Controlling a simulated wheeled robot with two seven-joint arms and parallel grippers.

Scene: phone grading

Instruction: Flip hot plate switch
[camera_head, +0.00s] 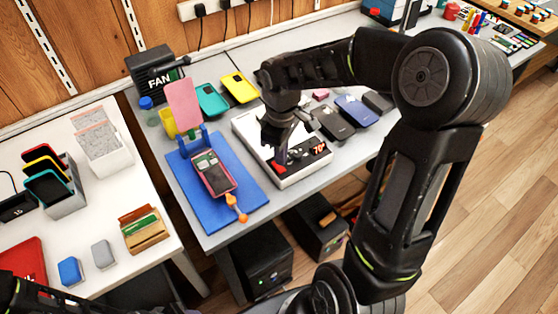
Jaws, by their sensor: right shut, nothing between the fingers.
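The hot plate (300,175) is a white, flat box on the grey table, with a red number display (319,148) on its front. A red switch (280,169) shows at its front left. My right gripper (278,157) is shut and empty, pointing down at the switch; I cannot tell if the tips touch it. The gripper and wrist hide part of the hot plate's top. My left arm shows only as a dark piece at the bottom left, and its gripper is out of view.
A blue mat (245,196) with an opened phone (212,174) lies left of the hot plate. Phones and cases, such as a yellow case (240,88) and a blue phone (355,111), lie behind and to the right. A black FAN box (155,75) stands at the back left.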

